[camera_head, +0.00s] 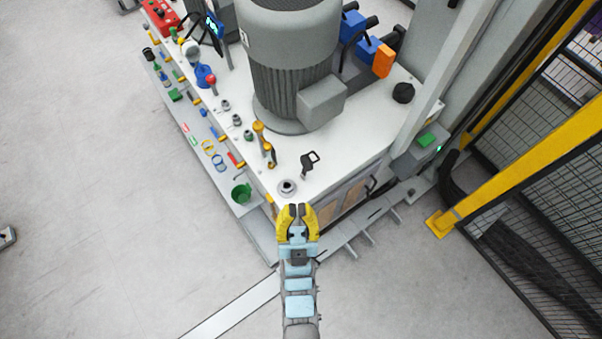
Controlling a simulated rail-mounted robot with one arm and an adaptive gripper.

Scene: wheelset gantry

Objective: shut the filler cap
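A round grey filler neck (287,187) with a dark centre sits on the front corner of the white tank top. A black part with a loop-shaped end (309,162) stands up just behind and right of it. It looks like the filler cap, raised off the neck, but I cannot tell for sure how it is joined. My gripper (296,207), with yellow fingers and dark tips, appears just below the neck in the picture.
A large grey motor (290,65) stands behind on the tank top (345,150). Yellow fittings (264,140) rise left of the neck. A green cup (241,193) and several small tools lie on the left ledge. A yellow-framed fence (520,150) stands right.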

